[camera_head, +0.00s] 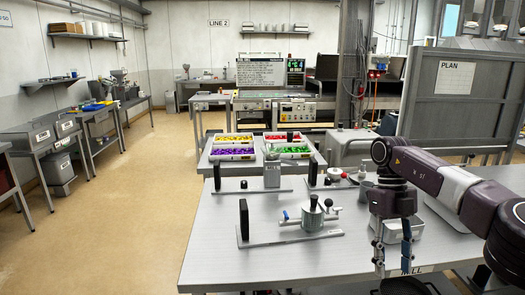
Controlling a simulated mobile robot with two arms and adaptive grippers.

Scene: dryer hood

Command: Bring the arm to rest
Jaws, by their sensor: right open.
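My right arm comes in from the right edge, with dark purple and light grey links. Its wrist bends down over the front right part of the light grey table (210,262). My right gripper (392,268) points downward, with its two fingers apart and nothing seen between them. It hangs in front of a light metal tray (412,230), which it partly hides. I cannot tell how far its fingertips are from the table's front edge. My left gripper is not in view.
On the table stand a metal pot-like fixture (312,215) on a bar, a black upright plate (244,219) and a metal canister (272,172). Behind are bins of coloured parts (233,141). A grey PLAN panel (455,95) stands at right. The floor (150,215) at left is clear.

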